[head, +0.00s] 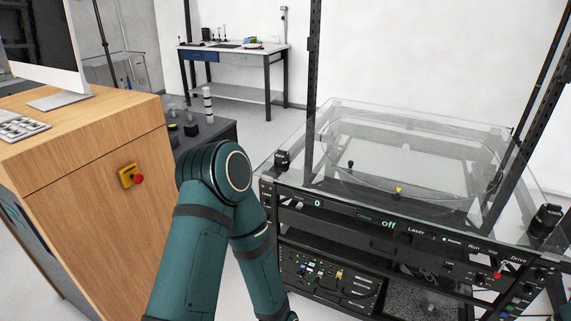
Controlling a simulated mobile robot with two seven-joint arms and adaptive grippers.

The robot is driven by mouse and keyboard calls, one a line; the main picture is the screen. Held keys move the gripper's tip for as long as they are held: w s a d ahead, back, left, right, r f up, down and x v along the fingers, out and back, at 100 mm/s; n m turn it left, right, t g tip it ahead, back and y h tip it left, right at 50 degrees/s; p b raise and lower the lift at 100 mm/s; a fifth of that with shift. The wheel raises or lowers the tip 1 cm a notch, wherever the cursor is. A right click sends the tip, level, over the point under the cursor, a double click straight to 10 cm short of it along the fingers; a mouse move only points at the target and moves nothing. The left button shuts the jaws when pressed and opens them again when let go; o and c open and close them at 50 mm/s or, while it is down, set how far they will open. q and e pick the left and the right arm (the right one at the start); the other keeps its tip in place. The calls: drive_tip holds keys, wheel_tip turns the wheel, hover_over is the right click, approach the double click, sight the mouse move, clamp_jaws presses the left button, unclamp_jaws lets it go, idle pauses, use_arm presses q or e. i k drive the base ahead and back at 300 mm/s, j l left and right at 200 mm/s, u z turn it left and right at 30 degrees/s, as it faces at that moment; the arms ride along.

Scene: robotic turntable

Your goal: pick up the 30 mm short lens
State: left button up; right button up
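A short black cylinder that looks like a lens (282,159) stands at the front left corner of the glass-topped turntable rig (300,135). A bigger black lens-like cylinder (545,221) stands at the rig's right end. No size marking is readable on either, so I cannot tell for certain which is the 30 mm short lens. My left arm rises from the bottom and bends down again, left of the rig. Its gripper is below the picture. My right gripper is not in view.
The rig's front has a control panel (389,224) reading "0" and "off". Two small items, one black (350,165) and one yellow (398,190), show on its top. A wooden cabinet (95,190) with a red button (138,179) stands left. A dark post (314,80) rises behind the glass.

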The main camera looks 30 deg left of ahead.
sight(281, 165)
drive_tip(key=i+j+z, duration=0.2)
drive_tip(key=j+z, duration=0.3)
drive_tip(key=i+j+z, duration=0.1)
drive_tip(key=j+z, duration=0.9)
drive_tip(key=u, duration=1.95)
